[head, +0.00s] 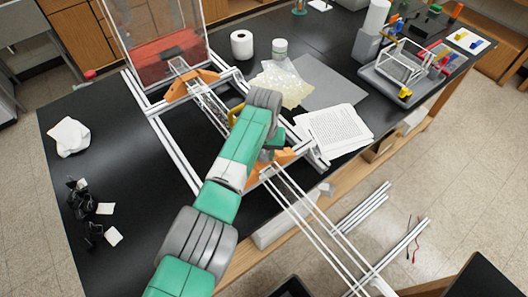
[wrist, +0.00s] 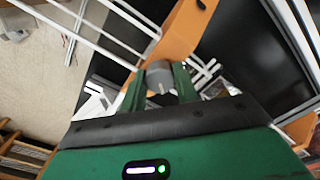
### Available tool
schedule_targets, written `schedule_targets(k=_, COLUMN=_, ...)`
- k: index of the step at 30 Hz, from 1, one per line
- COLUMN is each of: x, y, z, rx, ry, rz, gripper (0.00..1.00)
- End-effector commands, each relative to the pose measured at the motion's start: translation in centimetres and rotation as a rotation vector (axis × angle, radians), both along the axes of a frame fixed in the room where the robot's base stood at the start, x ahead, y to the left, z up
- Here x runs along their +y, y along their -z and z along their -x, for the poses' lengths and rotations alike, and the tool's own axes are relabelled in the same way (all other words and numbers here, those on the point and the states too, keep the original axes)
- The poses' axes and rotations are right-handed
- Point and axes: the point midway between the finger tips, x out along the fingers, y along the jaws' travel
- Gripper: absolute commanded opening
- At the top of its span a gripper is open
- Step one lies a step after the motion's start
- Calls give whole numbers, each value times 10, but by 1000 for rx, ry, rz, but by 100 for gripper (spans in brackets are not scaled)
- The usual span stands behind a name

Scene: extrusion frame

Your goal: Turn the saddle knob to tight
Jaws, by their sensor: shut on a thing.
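My gripper (wrist: 160,86) has its two green fingers closed on either side of a grey round knob (wrist: 159,72), seen in the wrist view. The knob sits by an orange saddle (wrist: 180,30). In the head view my gripper (head: 274,146) is at the near orange saddle (head: 284,158), on the frame's near rail. My arm and gripper hide the knob there. Which way the knob is turned cannot be told.
A second orange saddle (head: 190,84) stands farther back on the frame, before a clear panel with a red lower part (head: 170,62). Long pale rods (head: 310,222) run past the table edge. Papers (head: 335,130) lie to the right. Black clips (head: 85,205) lie at left.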

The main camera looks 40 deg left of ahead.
Motion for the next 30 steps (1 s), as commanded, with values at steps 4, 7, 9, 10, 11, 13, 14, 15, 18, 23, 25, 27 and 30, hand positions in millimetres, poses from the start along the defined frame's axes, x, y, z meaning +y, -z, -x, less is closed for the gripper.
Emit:
schedule_targets(k=4, x=0, y=-1, z=0, rx=1, ry=139, rz=1, gripper=7)
schedule_targets(k=7, x=0, y=-2, z=0, rx=-1, ry=233, rz=1, gripper=7)
schedule_targets(k=9, x=0, y=-2, z=0, rx=0, ry=299, rz=0, gripper=7)
schedule_targets(k=10, x=0, y=-2, z=0, rx=0, ry=327, rz=0, gripper=7)
schedule_targets(k=11, x=0, y=-2, z=0, rx=-1, ry=355, rz=1, gripper=7)
schedule_targets(k=13, x=0, y=-2, z=0, rx=-1, ry=419, rz=0, gripper=7)
schedule_targets(k=14, x=0, y=-2, z=0, rx=-1, ry=445, rz=0, gripper=7)
schedule_targets(k=15, x=0, y=-2, z=0, rx=-1, ry=481, rz=-1, gripper=7)
schedule_targets(k=18, x=1, y=-2, z=0, rx=-1, ry=562, rz=-1, gripper=7)
schedule_targets(k=23, x=0, y=-2, z=-1, rx=-1, ry=676, rz=0, gripper=7)
schedule_targets(k=25, x=0, y=-2, z=-1, rx=-1, ry=716, rz=-1, gripper=7)
schedule_targets(k=27, x=0, y=-2, z=-1, rx=-1, ry=751, rz=-1, gripper=7)
schedule_targets(k=30, x=1, y=-2, z=-1, rx=-1, ry=792, rz=-1, gripper=7)
